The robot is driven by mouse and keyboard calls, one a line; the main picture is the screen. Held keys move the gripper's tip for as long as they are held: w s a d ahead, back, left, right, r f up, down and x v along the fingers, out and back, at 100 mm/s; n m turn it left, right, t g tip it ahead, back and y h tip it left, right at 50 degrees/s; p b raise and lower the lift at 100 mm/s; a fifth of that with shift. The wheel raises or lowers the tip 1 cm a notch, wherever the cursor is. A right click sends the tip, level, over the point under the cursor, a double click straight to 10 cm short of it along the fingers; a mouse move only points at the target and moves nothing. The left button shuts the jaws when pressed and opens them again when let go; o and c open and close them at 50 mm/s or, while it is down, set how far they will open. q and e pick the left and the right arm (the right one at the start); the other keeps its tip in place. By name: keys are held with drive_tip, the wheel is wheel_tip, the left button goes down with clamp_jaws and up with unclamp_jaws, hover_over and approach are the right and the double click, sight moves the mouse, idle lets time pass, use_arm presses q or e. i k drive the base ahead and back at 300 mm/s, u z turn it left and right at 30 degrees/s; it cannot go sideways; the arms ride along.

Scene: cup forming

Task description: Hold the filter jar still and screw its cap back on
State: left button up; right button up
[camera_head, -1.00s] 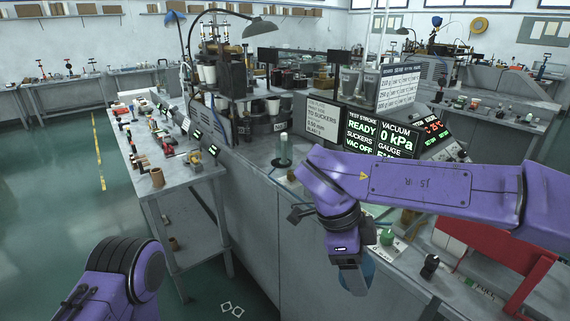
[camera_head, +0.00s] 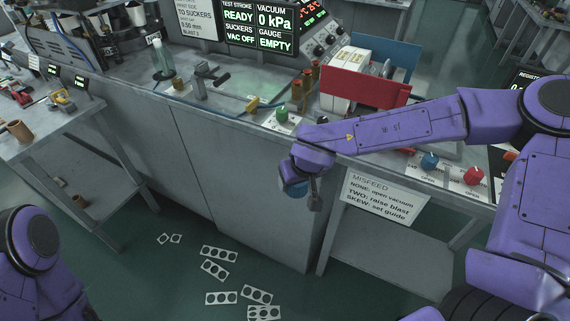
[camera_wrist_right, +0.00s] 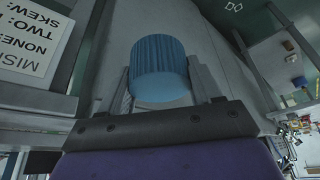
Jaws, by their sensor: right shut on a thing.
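My right gripper (camera_head: 305,198) points down in front of the bench. It is shut on a blue ribbed cap (camera_wrist_right: 158,55), with a finger on each side of it in the right wrist view. The cap shows partly behind the gripper in the head view (camera_head: 292,190), held in the air over the floor. A clear, pale green upright cylinder (camera_head: 158,54), which may be the filter jar, stands on the bench at the upper left. My left arm (camera_head: 38,250) shows at the lower left; its gripper is outside the view.
A red panel (camera_head: 365,88), a green knob (camera_head: 282,113), a blue knob (camera_head: 430,160) and a red knob (camera_head: 473,176) are along the bench. A misfeed sign (camera_head: 385,198) hangs below its edge. A side table (camera_head: 60,125) stands at left. Punched strips (camera_head: 220,254) lie on open floor.

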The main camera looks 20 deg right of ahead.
sight(162, 58)
drive_tip(key=u, duration=1.9)
drive_tip(key=i, duration=1.15)
drive_tip(key=z, duration=2.25)
